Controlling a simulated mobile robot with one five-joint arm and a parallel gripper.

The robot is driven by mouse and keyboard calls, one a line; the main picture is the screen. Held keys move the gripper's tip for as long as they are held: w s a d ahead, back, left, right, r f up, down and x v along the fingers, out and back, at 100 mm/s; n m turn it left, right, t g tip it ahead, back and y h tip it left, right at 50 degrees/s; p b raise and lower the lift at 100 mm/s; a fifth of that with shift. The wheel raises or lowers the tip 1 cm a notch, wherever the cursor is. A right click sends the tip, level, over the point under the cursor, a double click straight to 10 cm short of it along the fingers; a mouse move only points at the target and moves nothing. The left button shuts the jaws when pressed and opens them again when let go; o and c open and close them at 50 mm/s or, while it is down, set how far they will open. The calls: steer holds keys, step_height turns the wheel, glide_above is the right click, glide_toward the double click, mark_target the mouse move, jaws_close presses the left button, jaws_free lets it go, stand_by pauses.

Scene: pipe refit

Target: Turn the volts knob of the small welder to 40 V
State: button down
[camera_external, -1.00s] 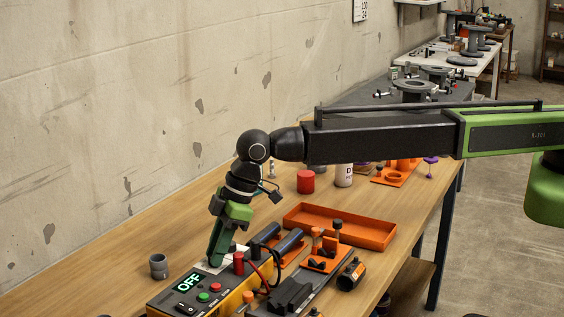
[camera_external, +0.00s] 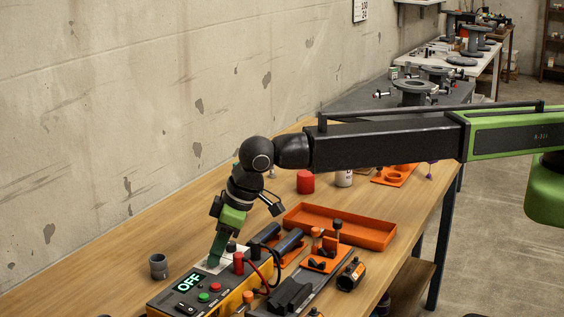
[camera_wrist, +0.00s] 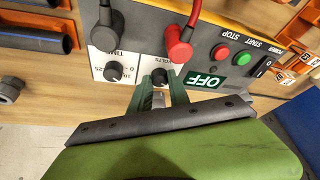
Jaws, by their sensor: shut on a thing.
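The small welder (camera_external: 215,299) is a yellow and dark grey box at the table's front, with a lit display (camera_external: 189,283) reading OFF. In the wrist view its volts knob (camera_wrist: 160,75) is a small dark knob on a white plate, under the word VOLTS. My gripper (camera_wrist: 159,80) points at the plate with its green fingers on either side of this knob, shut on it. The scale around the knob is largely hidden by the fingers, so its setting cannot be read. In the outside view my gripper (camera_external: 213,264) leans down to the welder and hides the knob.
A second knob (camera_wrist: 113,71), labelled TIME, is close beside the fingers. A red cable plug (camera_wrist: 180,48) and a black one (camera_wrist: 104,37) stand up from the panel near it. Green (camera_external: 203,297) and red (camera_external: 215,287) buttons are beside the display. An orange tray (camera_external: 345,226) lies behind.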

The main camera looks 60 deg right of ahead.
steer(key=m, duration=0.1)
steer(key=m+h, duration=0.1)
steer(key=m, duration=0.2)
steer(key=shift+a+t+h, duration=0.25)
steer(key=shift+t+h, duration=0.05)
steer(key=m+h, duration=0.1)
steer(key=m, duration=0.4)
steer(key=shift+a+h, duration=0.1)
steer(key=shift+h, duration=0.3)
steer(key=shift+m, duration=0.3)
steer(key=c, duration=1.2)
jaws_free()
steer(key=shift+c, duration=0.2)
steer(key=p+v, duration=1.6)
steer(key=v, duration=0.1)
steer(key=shift+w+r, duration=0.15)
steer(key=shift+r, duration=0.1)
steer(key=shift+a, duration=0.15)
